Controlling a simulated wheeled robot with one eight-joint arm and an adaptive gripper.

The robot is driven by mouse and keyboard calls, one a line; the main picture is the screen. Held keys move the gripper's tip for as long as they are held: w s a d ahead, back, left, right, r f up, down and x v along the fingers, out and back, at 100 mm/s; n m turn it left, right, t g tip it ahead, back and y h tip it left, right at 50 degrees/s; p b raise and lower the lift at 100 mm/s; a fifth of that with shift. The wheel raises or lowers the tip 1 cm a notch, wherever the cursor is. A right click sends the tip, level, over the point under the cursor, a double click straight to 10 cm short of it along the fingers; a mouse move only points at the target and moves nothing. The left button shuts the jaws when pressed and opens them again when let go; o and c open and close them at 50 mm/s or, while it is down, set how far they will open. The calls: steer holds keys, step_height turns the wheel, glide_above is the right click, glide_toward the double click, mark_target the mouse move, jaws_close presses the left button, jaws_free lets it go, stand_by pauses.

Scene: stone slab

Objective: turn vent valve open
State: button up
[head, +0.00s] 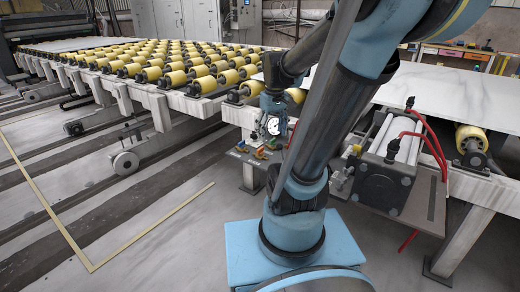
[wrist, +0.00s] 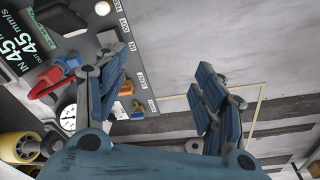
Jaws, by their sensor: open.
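In the wrist view a grey valve panel (wrist: 103,40) carries small coloured handles and a row of white labels along its edge. One label (wrist: 141,79) seems to read VENT. An orange handle (wrist: 126,89) lies nearest it, partly behind my left finger; I cannot tell its turn position for sure. In the head view my gripper (head: 272,108) is above the small panel, near the gauge.
A red handle (wrist: 45,83), a blue handle (wrist: 68,62) and a round gauge (wrist: 68,118) sit left of the fingers in the wrist view. The roller conveyor (head: 150,72) stands behind. A pneumatic cylinder (head: 383,185) with red hoses is at right. Floor at left is clear.

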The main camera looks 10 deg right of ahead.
steer(key=w+n, duration=0.3)
steer(key=w, duration=0.9)
steer(key=n+g, duration=0.1)
steer(key=n, duration=0.1)
glide_above(260, 151)
steer(key=w, duration=0.1)
step_height(260, 151, down, 4)
steer(key=f, duration=1.7)
steer(key=shift+w+d+f, duration=0.1)
steer(key=shift+w+d, duration=0.1)
steer(key=c, duration=1.1)
